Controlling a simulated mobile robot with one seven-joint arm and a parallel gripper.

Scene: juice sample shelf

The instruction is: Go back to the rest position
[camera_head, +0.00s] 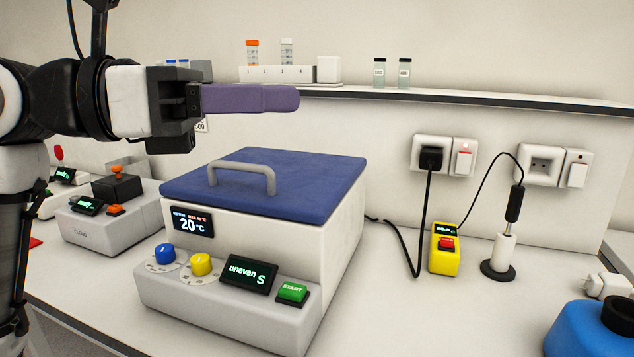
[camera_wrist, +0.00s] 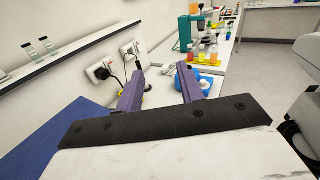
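My gripper (camera_head: 292,98) is raised above the bench and over the blue lid of the centrifuge-like machine (camera_head: 265,180). In the wrist view my gripper (camera_wrist: 158,80) shows two purple fingers set apart with nothing between them. In the head view the fingers overlap and look like one. The arm reaches in from the left, with the fingers pointing right. The gripper touches nothing that I can see.
A wall shelf (camera_head: 450,96) with vials and a numbered rack (camera_head: 275,74) is behind the gripper. A yellow controller (camera_head: 445,255), a soldering-iron-like tool (camera_head: 505,245) and a blue bottle (camera_head: 585,330) stand at right. A small grey device (camera_head: 105,225) is left.

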